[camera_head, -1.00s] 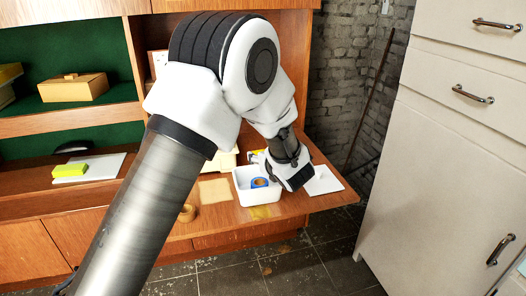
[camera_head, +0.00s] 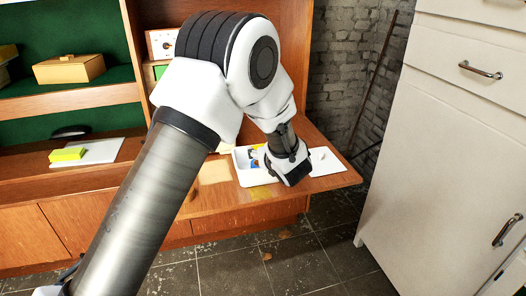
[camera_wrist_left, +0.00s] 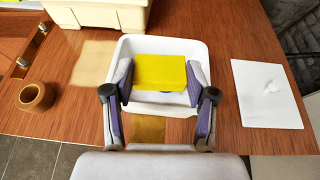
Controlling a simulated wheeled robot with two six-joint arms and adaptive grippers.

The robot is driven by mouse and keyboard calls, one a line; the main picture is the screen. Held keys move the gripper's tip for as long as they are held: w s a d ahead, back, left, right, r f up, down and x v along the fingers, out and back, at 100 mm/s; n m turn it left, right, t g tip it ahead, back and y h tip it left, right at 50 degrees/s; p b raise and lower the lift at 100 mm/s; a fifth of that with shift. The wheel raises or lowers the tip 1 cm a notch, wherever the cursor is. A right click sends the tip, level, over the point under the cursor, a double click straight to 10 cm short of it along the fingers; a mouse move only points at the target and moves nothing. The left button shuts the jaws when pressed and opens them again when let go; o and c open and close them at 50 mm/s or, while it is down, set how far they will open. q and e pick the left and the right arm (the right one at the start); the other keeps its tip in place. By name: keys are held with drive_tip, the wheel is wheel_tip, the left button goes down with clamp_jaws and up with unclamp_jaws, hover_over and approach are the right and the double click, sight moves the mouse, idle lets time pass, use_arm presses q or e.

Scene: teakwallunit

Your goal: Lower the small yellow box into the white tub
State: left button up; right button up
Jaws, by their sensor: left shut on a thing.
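The small yellow box (camera_wrist_left: 160,72) is held level between the two fingers of my left gripper (camera_wrist_left: 161,82), which is shut on it. In the left wrist view it is over the white tub (camera_wrist_left: 127,46), whose rim shows around it; the exact height over the tub floor cannot be told. The tub also shows in the head view (camera_head: 242,168), partly hidden by my left gripper (camera_head: 275,165). Something blue (camera_head: 254,155) lies in the tub, mostly covered by the box in the wrist view. My right gripper is not in view.
A white board (camera_wrist_left: 267,95) with a small white object lies right of the tub. A cream container (camera_wrist_left: 97,12) stands behind left, and a brown ring (camera_wrist_left: 36,96) lies left near the front edge. A yellow block (camera_head: 67,154) rests on a white sheet far left.

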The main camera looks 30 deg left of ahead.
sight(248, 177)
use_arm(q)
drive_tip(key=shift+f+b, duration=2.25)
drive_tip(key=shift+f, duration=0.2)
drive_tip(key=shift+s+d+f+b, duration=0.1)
drive_tip(key=shift+s+f+b, duration=0.05)
drive_tip(key=shift+f+b, duration=0.15)
